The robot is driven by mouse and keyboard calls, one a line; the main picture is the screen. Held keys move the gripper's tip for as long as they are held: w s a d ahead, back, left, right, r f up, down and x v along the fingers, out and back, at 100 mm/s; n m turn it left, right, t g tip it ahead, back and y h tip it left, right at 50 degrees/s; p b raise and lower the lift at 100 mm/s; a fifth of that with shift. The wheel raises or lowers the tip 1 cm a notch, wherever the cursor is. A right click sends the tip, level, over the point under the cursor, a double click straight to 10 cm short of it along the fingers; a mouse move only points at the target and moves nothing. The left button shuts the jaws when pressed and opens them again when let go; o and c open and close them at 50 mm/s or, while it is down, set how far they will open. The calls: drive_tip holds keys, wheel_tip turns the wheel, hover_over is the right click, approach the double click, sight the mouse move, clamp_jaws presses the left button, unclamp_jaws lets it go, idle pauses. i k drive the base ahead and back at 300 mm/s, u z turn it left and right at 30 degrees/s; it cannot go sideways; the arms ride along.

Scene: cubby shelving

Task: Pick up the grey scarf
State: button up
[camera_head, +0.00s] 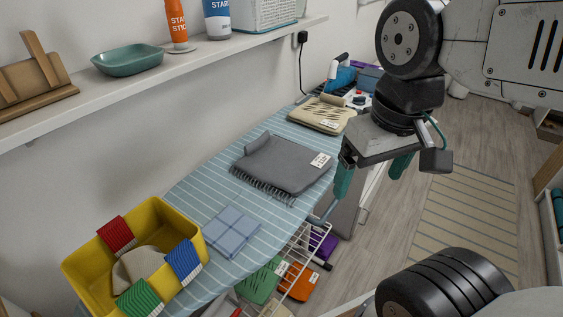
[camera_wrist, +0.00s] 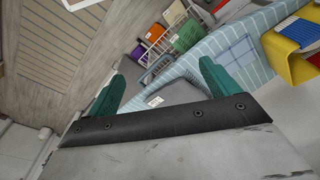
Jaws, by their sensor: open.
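The grey scarf (camera_head: 283,163) lies folded on the blue striped ironing board, with a fringe along its near left edge and a white tag at its right. In the wrist view the scarf (camera_wrist: 182,92) shows between and beyond the fingers, partly hidden by the gripper's dark bar. My gripper (camera_head: 371,175) is open and empty, to the right of the scarf and apart from it. Its two teal fingers also show in the wrist view (camera_wrist: 160,88).
The ironing board (camera_head: 207,190) also bears a yellow bin (camera_head: 78,270), a folded blue cloth (camera_head: 231,231) and a beige folded item (camera_head: 322,114). A shelf (camera_head: 185,62) runs along the wall above. A wire rack (camera_head: 299,252) with coloured items stands below.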

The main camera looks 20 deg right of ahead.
sight(287, 167)
drive_tip(key=k, duration=0.5)
drive_tip(key=z, duration=1)
drive_tip(key=i, duration=0.95)
drive_tip(key=u, duration=2.05)
